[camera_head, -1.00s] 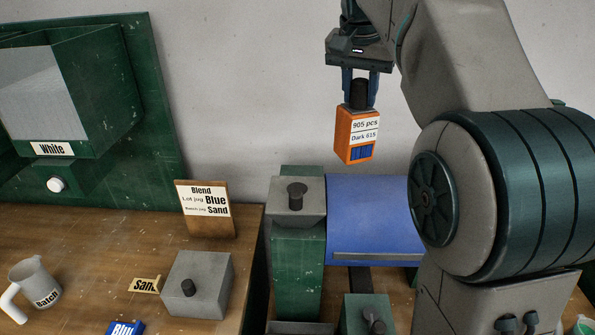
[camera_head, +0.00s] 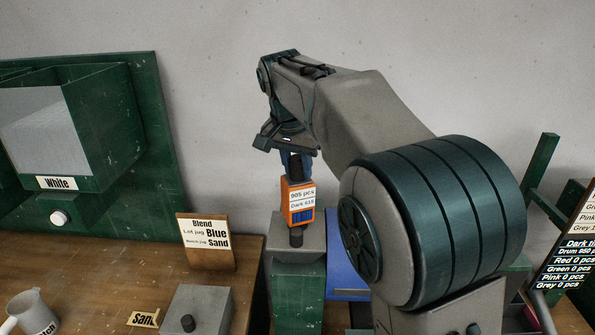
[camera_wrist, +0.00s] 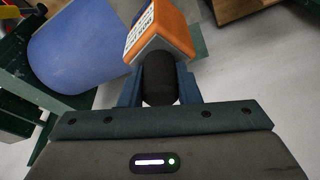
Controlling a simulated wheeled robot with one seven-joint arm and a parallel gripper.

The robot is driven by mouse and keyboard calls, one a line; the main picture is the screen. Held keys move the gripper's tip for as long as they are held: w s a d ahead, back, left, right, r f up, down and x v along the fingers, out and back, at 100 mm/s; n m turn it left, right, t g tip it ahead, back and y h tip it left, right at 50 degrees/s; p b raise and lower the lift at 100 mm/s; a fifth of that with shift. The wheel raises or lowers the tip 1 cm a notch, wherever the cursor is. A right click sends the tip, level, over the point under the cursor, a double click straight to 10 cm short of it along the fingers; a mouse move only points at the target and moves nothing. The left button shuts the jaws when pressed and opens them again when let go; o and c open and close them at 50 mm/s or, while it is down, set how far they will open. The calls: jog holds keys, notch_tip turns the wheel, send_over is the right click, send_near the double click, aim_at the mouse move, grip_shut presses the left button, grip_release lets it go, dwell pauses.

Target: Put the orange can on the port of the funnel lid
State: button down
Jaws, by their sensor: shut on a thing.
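The orange can (camera_head: 299,203) is a small boxy container with a white label reading "905 pcs, Dark 615" and a black knob on top. My gripper (camera_head: 296,172) is shut on that knob, and the can hangs below it. The wrist view shows the black knob (camera_wrist: 160,80) between the blue fingers, with the orange can (camera_wrist: 170,30) beyond. The funnel lid (camera_head: 283,246) is a grey block on a green column. Its dark port (camera_head: 296,239) shows just under the can's lower end. I cannot tell whether can and port touch.
A blue drum (camera_head: 345,265) lies right beside the column. A wooden sign (camera_head: 206,258) and a grey block with a black knob (camera_head: 200,305) stand on the wooden table to the left. A green hopper (camera_head: 115,115) is at the back left. A lettered board (camera_head: 572,255) is at far right.

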jog(key=shift+f, duration=1)
jog(key=shift+f, duration=0.2)
jog(key=c, duration=1.1)
grip_release()
jog(key=v, duration=1.2)
jog(key=shift+r, duration=0.2)
